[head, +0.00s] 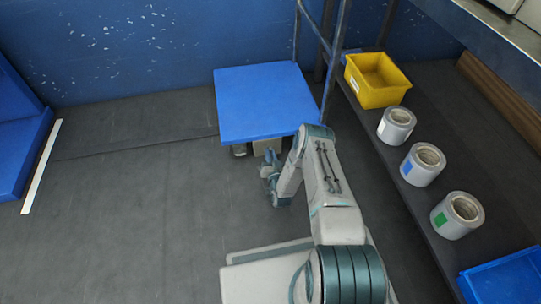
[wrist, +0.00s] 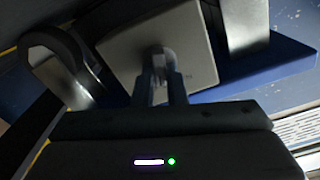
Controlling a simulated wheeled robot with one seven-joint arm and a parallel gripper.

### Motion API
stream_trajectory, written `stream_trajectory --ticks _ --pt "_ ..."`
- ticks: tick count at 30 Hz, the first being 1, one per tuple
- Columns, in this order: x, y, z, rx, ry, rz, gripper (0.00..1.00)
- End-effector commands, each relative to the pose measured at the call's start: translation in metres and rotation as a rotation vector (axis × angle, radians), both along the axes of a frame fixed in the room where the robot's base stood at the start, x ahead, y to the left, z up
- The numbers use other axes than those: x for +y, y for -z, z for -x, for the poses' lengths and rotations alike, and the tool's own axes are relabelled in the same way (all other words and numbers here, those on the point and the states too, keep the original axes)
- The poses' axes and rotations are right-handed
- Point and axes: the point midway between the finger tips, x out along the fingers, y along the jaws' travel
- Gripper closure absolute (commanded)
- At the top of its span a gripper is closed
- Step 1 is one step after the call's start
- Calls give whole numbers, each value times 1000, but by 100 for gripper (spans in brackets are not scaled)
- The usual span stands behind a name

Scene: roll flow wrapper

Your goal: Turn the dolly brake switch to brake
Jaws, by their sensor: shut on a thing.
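The dolly (head: 262,98) has a flat blue deck and stands on the floor by the back wall. A beige brake box (head: 267,146) hangs under its front edge; it also shows in the wrist view (wrist: 118,48). The brake switch (wrist: 163,57) is a small grey knob on the box's face. My gripper (wrist: 161,82) is shut on the switch, with a finger on each side. In the head view my gripper (head: 270,166) is low in front of the box, and its fingertips are too small to make out. The switch's exact angle is hard to read.
A dark caster wheel (wrist: 55,58) is left of the box in the wrist view. On the right, a dark shelf (head: 375,150) holds a yellow bin (head: 375,79) and white rolls (head: 422,164). The floor (head: 130,210) to the left is clear.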

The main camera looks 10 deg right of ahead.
Motion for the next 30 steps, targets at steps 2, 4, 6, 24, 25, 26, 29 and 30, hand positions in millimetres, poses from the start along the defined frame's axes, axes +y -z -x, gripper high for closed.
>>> stream_trajectory --ticks 2,4,6,24,25,26,29,30 --pt "-1 1 1 3 1 -49 100" --pt "-1 1 1 3 1 -88 100" --pt "-1 1 1 3 1 -122 100" --pt "-1 2 1 3 0 -208 100" --pt "-1 2 1 3 0 -208 100" --pt "-1 2 1 3 0 -208 100" --pt "-1 2 1 3 0 -207 86" --pt "-1 2 1 3 0 -207 74"
